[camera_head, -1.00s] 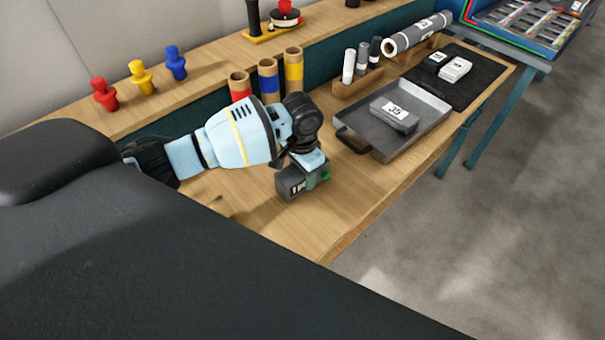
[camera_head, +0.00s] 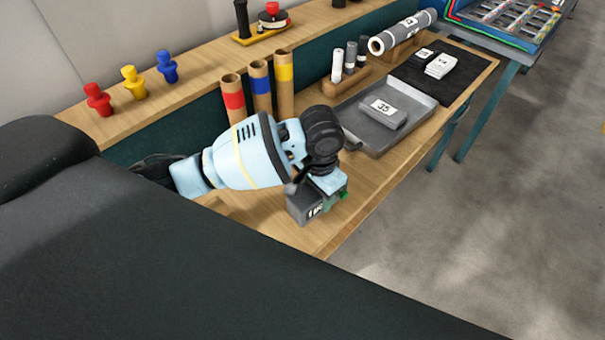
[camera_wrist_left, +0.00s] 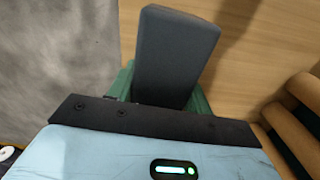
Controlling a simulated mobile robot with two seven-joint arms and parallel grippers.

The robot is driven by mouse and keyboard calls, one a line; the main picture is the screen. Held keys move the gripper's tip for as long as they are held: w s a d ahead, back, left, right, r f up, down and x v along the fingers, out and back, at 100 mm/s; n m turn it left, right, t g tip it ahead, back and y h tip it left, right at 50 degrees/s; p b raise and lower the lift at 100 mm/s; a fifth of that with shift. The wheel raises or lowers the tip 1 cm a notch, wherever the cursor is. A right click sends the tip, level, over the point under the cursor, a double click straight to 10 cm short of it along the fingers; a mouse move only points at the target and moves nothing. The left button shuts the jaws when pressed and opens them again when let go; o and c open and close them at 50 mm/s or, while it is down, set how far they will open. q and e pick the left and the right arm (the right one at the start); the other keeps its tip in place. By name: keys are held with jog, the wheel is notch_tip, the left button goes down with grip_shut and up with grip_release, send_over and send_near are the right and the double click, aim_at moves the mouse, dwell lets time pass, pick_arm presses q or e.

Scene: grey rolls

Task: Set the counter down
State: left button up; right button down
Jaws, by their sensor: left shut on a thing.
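The counter (camera_head: 302,208) is a dark grey box with a small white-marked face, low in the middle of the head view. My left gripper (camera_head: 325,196) is shut on it, its green fingers on either side. In the left wrist view the counter (camera_wrist_left: 174,50) is a plain dark block between the green fingers, with wood on its right and grey floor on its left. It is by the front edge of the wooden bench (camera_head: 255,210); I cannot tell whether it touches the wood. My right gripper is not in view.
A grey metal tray (camera_head: 362,143) holding a block labelled 35 (camera_head: 384,112) lies right of my gripper. Behind stand tubes with red, blue and yellow bands (camera_head: 261,85). A black mat (camera_head: 462,84) bears small blocks. Coloured pegs (camera_head: 133,82) stand on the back shelf.

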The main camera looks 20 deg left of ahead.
pick_arm(q)
jog(key=shift+s+d+r, duration=0.15)
jog(key=shift+s+d, duration=0.6)
jog(key=shift+d, duration=0.2)
jog(key=shift+s+d+r, duration=0.1)
jog(key=shift+s+d, duration=0.6)
jog(key=shift+d, duration=0.25)
jog(key=s+a+r+n, duration=0.2)
jog(key=a+r+n, duration=0.3)
jog(key=a+r, duration=0.4)
jog(key=shift+s+a+r, duration=0.2)
jog(key=shift+a+r, duration=0.15)
jog(key=shift+r, duration=0.5)
jog(key=shift+a, duration=0.1)
